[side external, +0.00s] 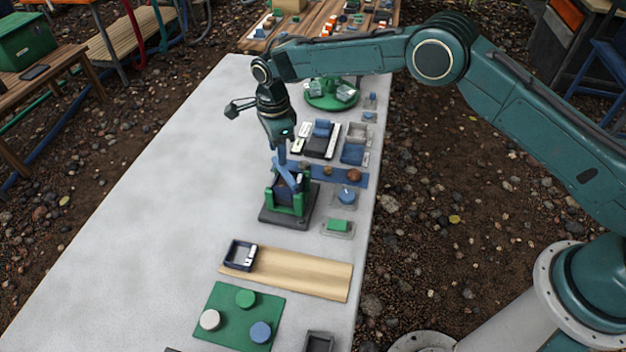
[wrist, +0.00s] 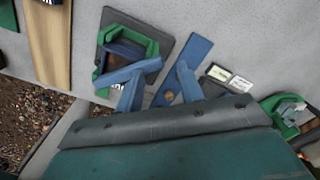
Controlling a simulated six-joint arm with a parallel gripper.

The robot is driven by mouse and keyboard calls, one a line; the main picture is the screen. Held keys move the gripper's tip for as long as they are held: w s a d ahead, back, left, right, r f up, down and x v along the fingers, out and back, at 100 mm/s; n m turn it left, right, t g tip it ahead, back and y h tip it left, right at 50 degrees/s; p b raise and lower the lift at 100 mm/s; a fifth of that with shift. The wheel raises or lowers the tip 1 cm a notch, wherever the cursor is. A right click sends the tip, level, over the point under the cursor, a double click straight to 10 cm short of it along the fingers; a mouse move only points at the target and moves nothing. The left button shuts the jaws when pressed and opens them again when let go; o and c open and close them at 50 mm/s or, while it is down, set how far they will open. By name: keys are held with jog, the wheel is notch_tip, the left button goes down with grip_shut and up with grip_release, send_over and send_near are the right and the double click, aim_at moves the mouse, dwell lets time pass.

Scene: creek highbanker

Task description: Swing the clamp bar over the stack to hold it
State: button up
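The clamp fixture has green posts (side external: 270,203) on a dark base plate (side external: 306,212). A dark stack (side external: 285,193) sits between the posts, partly hidden. The blue clamp bar (side external: 286,175) slants up from the fixture under my gripper (side external: 282,160). In the wrist view the bar (wrist: 118,75) lies across the green frame (wrist: 140,36), its right end past the frame's edge. My gripper (wrist: 158,84) shows two blue fingers apart, with the left finger close to the bar. I see nothing held between them; whether the finger touches the bar is unclear.
A blue strip with brown round pieces (side external: 328,172) lies right behind the fixture. A green block on a small tray (side external: 338,226) and a blue round knob (side external: 346,196) stand to its right. A wooden board (side external: 300,274) lies in front. The table's left side is clear.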

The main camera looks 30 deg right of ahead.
jog(key=shift+s+f, duration=0.25)
jog(key=shift+f, duration=0.55)
jog(key=shift+c, duration=0.2)
jog(key=shift+w+r, duration=0.2)
jog(key=shift+r, duration=3.45)
jog(key=s+d+r+n+t, duration=0.1)
jog(key=s+d+r+n, duration=0.55)
jog(key=r, duration=0.55)
jog(key=s+d+r+n+t, duration=0.1)
jog(key=s+d+r+n, duration=0.2)
jog(key=s+d+r, duration=0.55)
jog(key=s+d+r+n+t, duration=0.1)
jog(key=s+d+r+n, duration=0.2)
jog(key=s, duration=0.4)
jog(key=s+d+r+n+t, duration=0.1)
jog(key=s+d+r+n, duration=0.1)
jog(key=s+d+r, duration=0.3)
jog(key=s+d+f+n+t, duration=0.1)
jog(key=s+f+n, duration=0.4)
jog(key=s, duration=0.8)
jog(key=shift+s+d+f, duration=0.2)
jog(key=shift+d+f, duration=0.4)
jog(key=shift+f, duration=0.15)
